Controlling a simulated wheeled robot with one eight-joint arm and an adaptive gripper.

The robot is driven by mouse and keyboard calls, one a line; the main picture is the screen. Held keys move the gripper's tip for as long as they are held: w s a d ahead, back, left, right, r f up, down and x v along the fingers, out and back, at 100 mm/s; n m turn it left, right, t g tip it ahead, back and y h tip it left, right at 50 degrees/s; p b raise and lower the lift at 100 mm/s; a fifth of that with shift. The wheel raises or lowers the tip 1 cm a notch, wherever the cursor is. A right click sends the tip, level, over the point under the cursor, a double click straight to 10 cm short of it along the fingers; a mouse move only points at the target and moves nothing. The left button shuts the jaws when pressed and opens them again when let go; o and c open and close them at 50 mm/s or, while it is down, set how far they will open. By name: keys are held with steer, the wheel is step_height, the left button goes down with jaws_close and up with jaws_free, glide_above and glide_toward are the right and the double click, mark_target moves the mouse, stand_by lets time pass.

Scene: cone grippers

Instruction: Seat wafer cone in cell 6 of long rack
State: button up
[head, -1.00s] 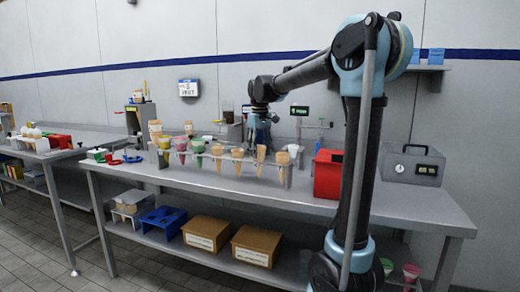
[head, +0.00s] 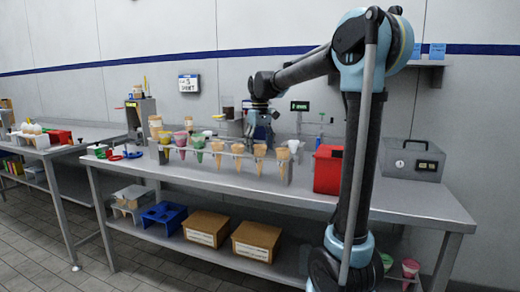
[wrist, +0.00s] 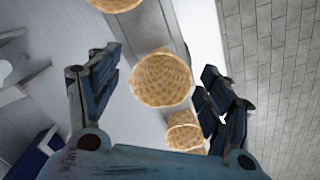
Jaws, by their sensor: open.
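The long rack (head: 222,170) stands along the front of the steel bench with several cones in a row. Coloured yellow, pink and green cones are at its left. Plain wafer cones fill the right part, one of them (head: 260,152) in front of my gripper (head: 262,132). In the wrist view, my gripper (wrist: 160,88) is open, with a finger on each side of a wafer cone (wrist: 162,77). I see a gap beside the fingers and cannot tell contact. More wafer cones (wrist: 184,132) show below and above it. Cell numbers are not readable.
A red box (head: 328,170) and a grey box (head: 412,160) stand to the right of the rack. A small stack of wafer cones (head: 155,126) stands behind its left end. The bench front right (head: 400,203) is clear. Cardboard boxes (head: 257,242) lie on the lower shelf.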

step_height(320, 180, up, 12)
steer(key=shift+f, duration=0.15)
stand_by(0.3)
stand_by(0.6)
